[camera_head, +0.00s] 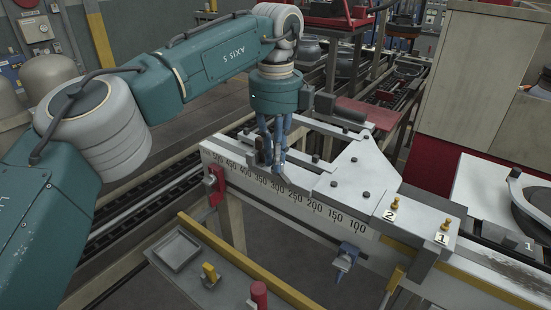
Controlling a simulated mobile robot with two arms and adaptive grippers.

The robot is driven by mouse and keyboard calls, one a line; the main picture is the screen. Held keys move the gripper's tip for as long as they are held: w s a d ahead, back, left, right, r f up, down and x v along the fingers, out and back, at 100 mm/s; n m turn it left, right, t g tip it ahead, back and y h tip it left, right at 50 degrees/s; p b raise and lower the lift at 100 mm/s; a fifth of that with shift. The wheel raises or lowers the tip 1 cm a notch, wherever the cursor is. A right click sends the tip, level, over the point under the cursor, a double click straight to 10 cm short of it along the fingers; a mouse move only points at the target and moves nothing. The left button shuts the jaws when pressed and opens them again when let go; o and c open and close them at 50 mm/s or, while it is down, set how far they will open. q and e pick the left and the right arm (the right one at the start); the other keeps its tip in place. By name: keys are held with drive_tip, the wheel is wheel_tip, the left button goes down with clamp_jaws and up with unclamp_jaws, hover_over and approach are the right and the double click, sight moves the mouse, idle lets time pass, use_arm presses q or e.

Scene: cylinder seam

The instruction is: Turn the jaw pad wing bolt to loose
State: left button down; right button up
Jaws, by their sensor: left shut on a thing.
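My left arm comes in from the left, and my left gripper (271,158) points down at the numbered scale rail (285,195). Its blue fingers are closed at the rail's top edge, near the 350 to 300 marks. What they are shut on is small and mostly hidden between the fingers; it may be the jaw pad wing bolt, but I cannot tell. A dark upright part (260,157) stands just left of the fingers. A grey angled plate (298,190) lies right of them. My right gripper is not in view.
Plates with dark bolts (362,188) lie right of the gripper. Brass knobs (395,203) stand by labels 2 and 1. A red clamp (215,183) sits at the rail's left end. A tray (180,250), a yellow block (210,272) and a red cylinder (259,294) are in front.

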use_arm(q)
drive_tip(key=shift+r+n, duration=0.15)
drive_tip(key=shift+n, duration=0.45)
drive_tip(key=c, duration=2)
unclamp_jaws()
drive_tip(key=shift+r, duration=3.7)
drive_tip(key=shift+r, duration=0.1)
